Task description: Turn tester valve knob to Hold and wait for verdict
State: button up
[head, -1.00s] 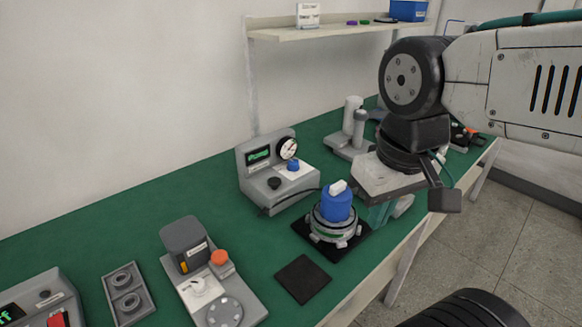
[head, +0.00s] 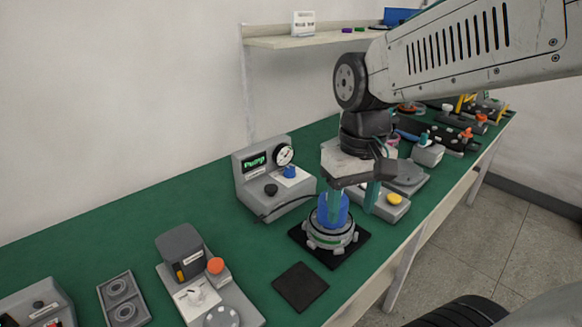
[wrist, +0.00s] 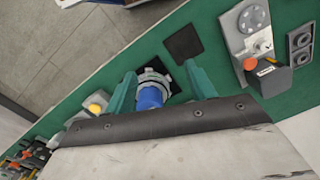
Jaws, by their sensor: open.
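The grey tester (head: 262,208) stands on the green bench, with a dial gauge (head: 284,154) and a lit screen (head: 255,160) that reads "Pump". It carries a black knob (head: 270,190) and a blue knob (head: 290,171) beside a white label; I cannot read the label. My gripper (head: 352,203) is open and points down to the right of the tester, apart from both knobs. Its fingers are around or just above the blue cylinder (head: 333,211) on the hub unit (head: 330,236). In the wrist view the blue cylinder (wrist: 149,97) lies between the two fingers; contact cannot be told.
The hub unit stands on a black mat (head: 300,246). A black pad (head: 300,287) lies in front. A grey fixture with an orange knob (head: 215,265) and a grey tray (head: 122,298) are at left. A yellow-button box (head: 380,208) is close right of my gripper.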

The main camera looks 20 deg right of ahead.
jog(key=w+d+f, duration=0.2)
jog(key=w+f, duration=0.2)
jog(key=w, duration=0.9)
jog(key=n+t, duration=0.3)
jog(key=t, duration=0.2)
send_near(290, 169)
jog(key=f, duration=0.1)
jog(key=shift+y, duration=0.3)
jog(key=x, duration=0.8)
jog(key=shift+w+d+r, duration=0.1)
jog(key=shift+w+d, duration=0.15)
jog(key=shift+w, duration=0.1)
jog(key=c, duration=1)
